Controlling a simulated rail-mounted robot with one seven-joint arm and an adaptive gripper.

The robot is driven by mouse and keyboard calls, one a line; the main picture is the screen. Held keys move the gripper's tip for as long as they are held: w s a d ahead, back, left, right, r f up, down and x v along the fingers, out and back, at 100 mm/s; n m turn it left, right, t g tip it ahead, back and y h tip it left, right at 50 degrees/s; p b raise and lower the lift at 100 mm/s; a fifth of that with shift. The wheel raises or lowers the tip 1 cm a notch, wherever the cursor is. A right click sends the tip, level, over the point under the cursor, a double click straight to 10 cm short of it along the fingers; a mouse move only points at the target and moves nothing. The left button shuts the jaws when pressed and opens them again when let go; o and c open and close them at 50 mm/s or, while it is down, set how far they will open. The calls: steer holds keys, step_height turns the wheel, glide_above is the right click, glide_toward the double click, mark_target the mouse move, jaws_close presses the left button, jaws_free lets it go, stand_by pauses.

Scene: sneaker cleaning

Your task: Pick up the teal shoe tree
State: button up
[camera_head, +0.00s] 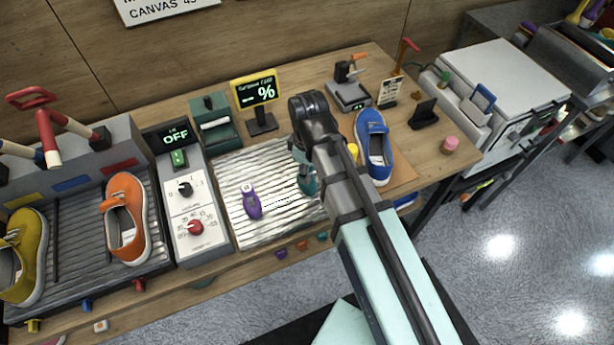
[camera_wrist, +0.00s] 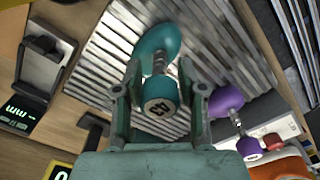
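The teal shoe tree (camera_wrist: 160,92) lies on the ribbed metal tray. In the wrist view, its rounded toe end points up the picture, and its heel knob marked 43 faces the camera. In the head view the teal shoe tree (camera_head: 306,181) shows beside my arm, which partly hides it. My gripper (camera_wrist: 158,68) is open, with one finger on each side of the shoe tree and visible gaps between. Whether its fingertips are level with the shoe tree's neck or above it, I cannot tell.
A purple shoe tree (camera_head: 251,201) lies on the same ribbed tray (camera_head: 237,178), left of the teal one. A blue sneaker (camera_head: 374,146) stands to the right. A control box (camera_head: 190,205) and an orange sneaker (camera_head: 127,218) stand left; a percent sign (camera_head: 256,92) is behind.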

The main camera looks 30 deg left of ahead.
steer(key=shift+f, duration=0.4)
jaws_close()
steer(key=shift+r, duration=0.15)
